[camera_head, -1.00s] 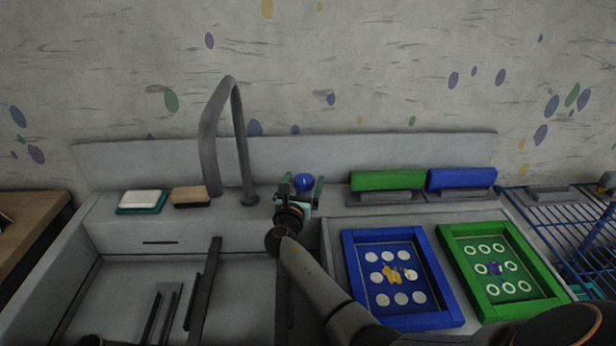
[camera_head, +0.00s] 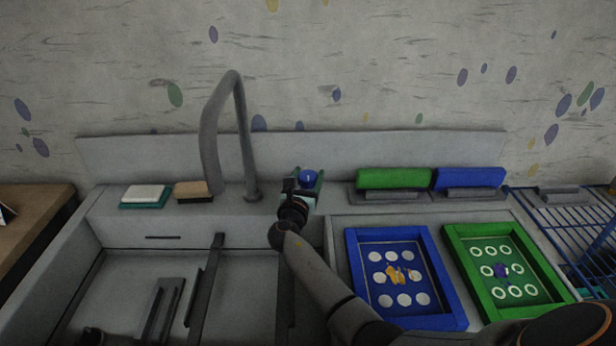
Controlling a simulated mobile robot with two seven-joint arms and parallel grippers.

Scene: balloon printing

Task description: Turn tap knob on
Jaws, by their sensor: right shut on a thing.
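The tap knob (camera_head: 308,177) is a small blue knob on the back ledge of the sink, just right of the grey tap (camera_head: 238,130). My right gripper (camera_head: 304,186) is at the knob, its fingers on either side of it and shut on it. My wrist hides the knob's lower part. The tap's spout arches up and points toward the sink basin (camera_head: 130,285). No water shows at the spout.
A white-and-teal sponge (camera_head: 146,195) and a brown-topped block (camera_head: 193,191) lie left of the tap. Green (camera_head: 393,179) and blue (camera_head: 468,178) squeegees stand right of the knob. A blue frame (camera_head: 437,270) and a green frame (camera_head: 468,270) lie in front. A blue rack (camera_head: 560,225) is at right.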

